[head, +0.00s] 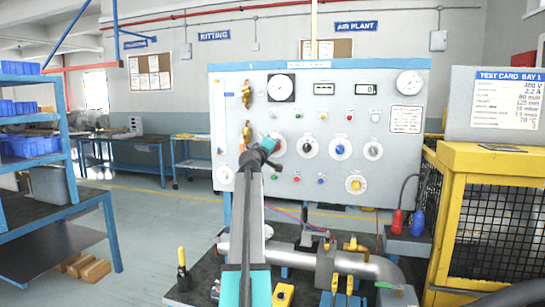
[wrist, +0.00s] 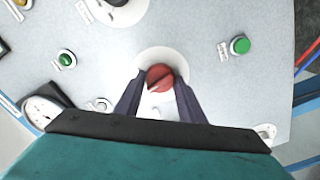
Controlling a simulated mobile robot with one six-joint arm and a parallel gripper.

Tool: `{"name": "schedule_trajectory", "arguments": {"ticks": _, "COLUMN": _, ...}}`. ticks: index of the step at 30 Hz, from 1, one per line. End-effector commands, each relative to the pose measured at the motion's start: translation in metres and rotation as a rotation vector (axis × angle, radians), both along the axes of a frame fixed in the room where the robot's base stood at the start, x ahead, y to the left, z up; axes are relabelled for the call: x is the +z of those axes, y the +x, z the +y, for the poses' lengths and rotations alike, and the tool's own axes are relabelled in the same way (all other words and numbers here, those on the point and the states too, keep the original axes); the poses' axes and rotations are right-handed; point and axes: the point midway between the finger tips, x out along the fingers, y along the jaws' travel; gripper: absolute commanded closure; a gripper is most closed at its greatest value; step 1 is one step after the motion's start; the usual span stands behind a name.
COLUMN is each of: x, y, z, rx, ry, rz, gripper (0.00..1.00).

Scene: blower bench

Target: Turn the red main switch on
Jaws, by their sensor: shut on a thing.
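The red main switch (wrist: 160,76) is a round red knob on a white round plate on the grey panel. In the wrist view the two dark fingers of my gripper (wrist: 158,88) stand on either side of the knob and are shut on it. A pale mark shows on the knob's lower part. In the head view my gripper (head: 272,153) reaches the panel's left middle and hides most of the switch (head: 280,147). I cannot read the switch's position.
The panel (head: 320,215) carries a blue knob (head: 340,149), a grey knob (head: 373,150), a yellow knob (head: 355,185), push buttons, gauges and displays. Brass valves (head: 246,94) sit just above my gripper. A pipe (head: 350,264) runs below. A yellow cage (head: 480,230) stands at right.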

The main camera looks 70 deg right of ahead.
Motion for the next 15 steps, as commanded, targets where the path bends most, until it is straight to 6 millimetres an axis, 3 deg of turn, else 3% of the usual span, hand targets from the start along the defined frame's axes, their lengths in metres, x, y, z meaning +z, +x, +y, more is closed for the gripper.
{"name": "schedule_trajectory", "arguments": {"ticks": 15, "x": -0.0051, "y": 0.0001, "z": -0.0009, "rx": -0.001, "ry": 0.021, "rz": -0.352, "gripper": 0.87}}
